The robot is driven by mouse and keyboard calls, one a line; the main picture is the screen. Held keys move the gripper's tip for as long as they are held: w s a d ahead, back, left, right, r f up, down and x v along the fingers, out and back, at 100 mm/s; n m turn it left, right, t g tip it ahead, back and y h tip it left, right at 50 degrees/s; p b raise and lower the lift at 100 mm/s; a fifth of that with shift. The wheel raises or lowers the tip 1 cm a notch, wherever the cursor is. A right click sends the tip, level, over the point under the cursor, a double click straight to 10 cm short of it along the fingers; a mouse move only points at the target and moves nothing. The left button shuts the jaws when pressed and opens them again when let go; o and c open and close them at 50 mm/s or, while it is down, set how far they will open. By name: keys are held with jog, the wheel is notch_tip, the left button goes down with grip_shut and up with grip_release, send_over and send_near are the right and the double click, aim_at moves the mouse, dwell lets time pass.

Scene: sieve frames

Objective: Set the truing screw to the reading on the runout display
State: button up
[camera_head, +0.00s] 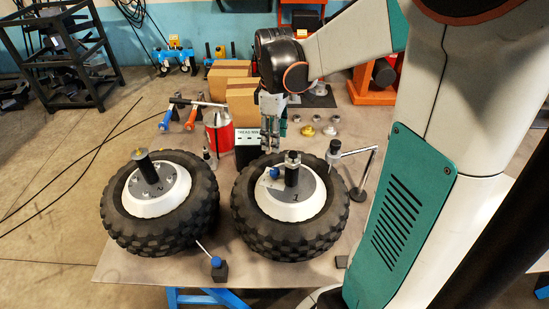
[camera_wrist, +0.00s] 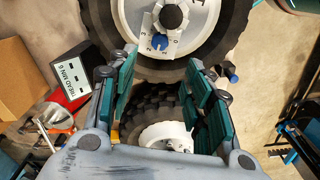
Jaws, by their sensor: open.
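The truing screw appears as a blue knob (camera_head: 274,173) on the hub of wheel 1 (camera_head: 248,213), beside a black post. In the wrist view the blue knob (camera_wrist: 159,41) sits on a pale plate marked with numerals. Its exact setting is too small to read. My gripper (camera_head: 270,148) is open and empty above the hub's back-left side. In the wrist view the fingers of my gripper (camera_wrist: 160,58) stand apart, with the knob showing beyond them. A black box with a white panel (camera_head: 248,134) stands behind the wheel. In the wrist view its panel (camera_wrist: 72,78) reads "TREAD MIN 6". I cannot identify a runout display.
Wheel 2 (camera_head: 118,215) lies at the left of the table (camera_head: 140,268). A stand with a rod (camera_head: 367,175) is to the right. A red can (camera_head: 218,136) and cardboard boxes (camera_head: 240,98) stand behind.

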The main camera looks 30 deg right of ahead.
aim_at(274, 170)
notch_tip(274, 170, down, 13)
jog(key=n+b, duration=0.2)
jog(key=b, duration=0.1)
dwell(0.5)
jog(key=c, duration=1.1)
